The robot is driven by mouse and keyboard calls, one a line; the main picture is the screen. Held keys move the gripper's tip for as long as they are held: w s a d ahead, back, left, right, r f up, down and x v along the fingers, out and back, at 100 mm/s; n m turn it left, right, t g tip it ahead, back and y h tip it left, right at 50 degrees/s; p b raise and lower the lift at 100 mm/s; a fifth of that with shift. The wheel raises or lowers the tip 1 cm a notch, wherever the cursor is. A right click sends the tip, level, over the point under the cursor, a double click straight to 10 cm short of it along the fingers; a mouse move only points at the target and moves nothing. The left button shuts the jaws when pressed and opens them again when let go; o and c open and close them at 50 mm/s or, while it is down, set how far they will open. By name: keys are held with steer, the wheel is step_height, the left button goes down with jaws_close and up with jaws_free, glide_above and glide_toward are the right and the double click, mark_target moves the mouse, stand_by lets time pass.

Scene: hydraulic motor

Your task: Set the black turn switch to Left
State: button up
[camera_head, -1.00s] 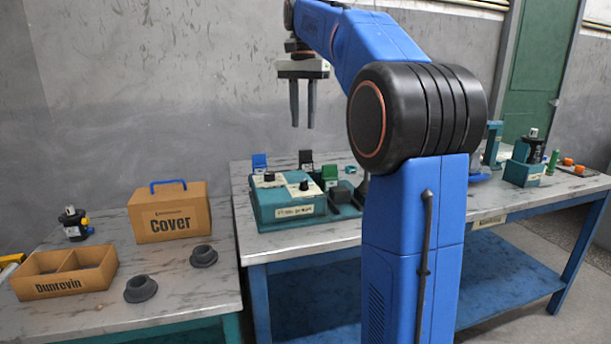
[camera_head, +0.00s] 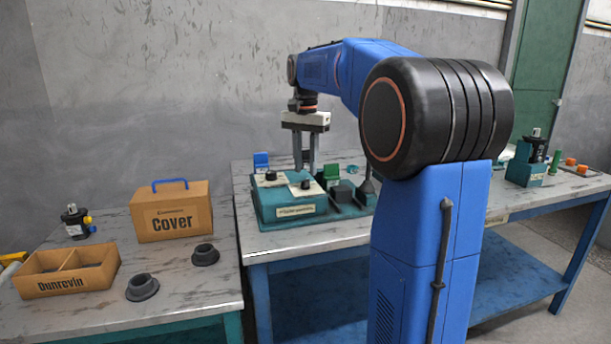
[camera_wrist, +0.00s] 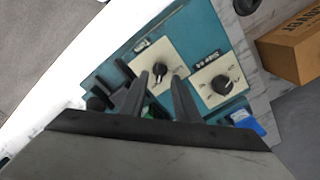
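A teal control box (camera_head: 290,211) on the middle table carries two white plates, each with a black turn switch. One black switch (camera_head: 271,176) is on the left plate and another black switch (camera_head: 305,185) is on the right plate. In the wrist view they are the right-hand switch (camera_wrist: 222,85) and the left-hand switch (camera_wrist: 160,69), respectively. The plate lettering is too small to read surely. My gripper (camera_head: 305,170) points down above the box, nearest the right plate's switch. Its fingers (camera_wrist: 160,77) are apart and empty, with that switch showing between and beyond the tips.
Blue (camera_head: 261,161) and green (camera_head: 331,171) upright pieces stand behind and beside the switches. My arm hides part of the middle table.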

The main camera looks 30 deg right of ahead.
mark_target(306, 180)
steer(key=shift+f, duration=1.8)
steer(key=shift+c, duration=0.2)
jaws_close()
